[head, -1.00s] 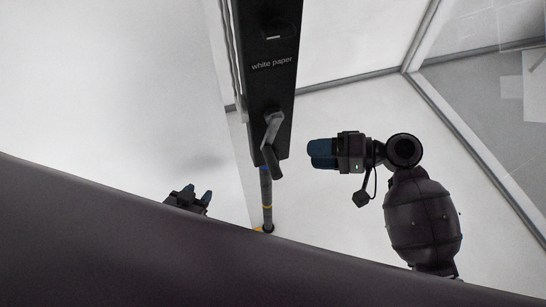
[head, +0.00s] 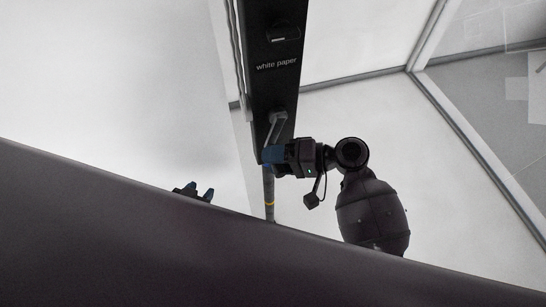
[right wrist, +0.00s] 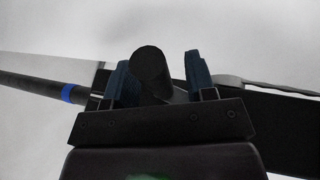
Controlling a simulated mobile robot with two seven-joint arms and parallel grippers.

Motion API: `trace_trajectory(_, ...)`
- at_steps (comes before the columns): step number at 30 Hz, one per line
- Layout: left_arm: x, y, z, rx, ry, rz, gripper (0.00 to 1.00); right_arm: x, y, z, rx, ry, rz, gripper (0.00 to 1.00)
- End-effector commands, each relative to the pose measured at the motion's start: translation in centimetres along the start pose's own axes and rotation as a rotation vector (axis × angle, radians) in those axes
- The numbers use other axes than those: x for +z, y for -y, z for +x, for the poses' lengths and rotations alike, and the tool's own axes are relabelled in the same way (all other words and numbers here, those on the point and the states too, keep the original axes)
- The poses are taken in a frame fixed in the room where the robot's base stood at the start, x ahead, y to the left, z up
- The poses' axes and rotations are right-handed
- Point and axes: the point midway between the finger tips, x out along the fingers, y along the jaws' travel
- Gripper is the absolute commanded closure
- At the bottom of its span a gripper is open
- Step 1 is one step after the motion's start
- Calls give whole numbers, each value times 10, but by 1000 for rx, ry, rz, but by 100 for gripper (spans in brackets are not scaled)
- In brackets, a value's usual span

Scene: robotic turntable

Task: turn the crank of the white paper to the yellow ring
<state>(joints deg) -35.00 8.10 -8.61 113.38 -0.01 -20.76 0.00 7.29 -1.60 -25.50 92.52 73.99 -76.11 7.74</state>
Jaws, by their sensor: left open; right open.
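The black panel labelled white paper (head: 277,64) stands in the upper middle of the head view. Its grey crank (head: 278,121) sits at the lower end, and my right gripper covers the handle there. My right gripper (head: 270,156) is open at the crank. In the right wrist view, the dark crank handle (right wrist: 150,68) lies between the two open blue fingers (right wrist: 158,77). The yellow ring (head: 270,204) is on the dark rod below the panel. My left gripper (head: 197,190) is open and empty, partly hidden behind my dark body edge.
A blue ring (right wrist: 70,93) shows on the rod in the right wrist view. A white surface (head: 110,80) fills the left side of the head view. A grey frame (head: 475,140) with glass is at the right. The pale floor between is clear.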

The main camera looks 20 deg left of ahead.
Motion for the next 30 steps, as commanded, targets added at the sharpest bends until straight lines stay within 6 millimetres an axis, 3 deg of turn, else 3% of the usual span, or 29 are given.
trace_trajectory(12,-1,0,1,0,-2,1,57,0,0,6,0,0,0,51)
trace_trajectory(22,-1,0,1,0,-2,1,57,0,0,6,-1,0,-1,100)
trace_trajectory(30,-1,0,1,0,-2,1,57,0,2,6,-5,-1,-1,100)
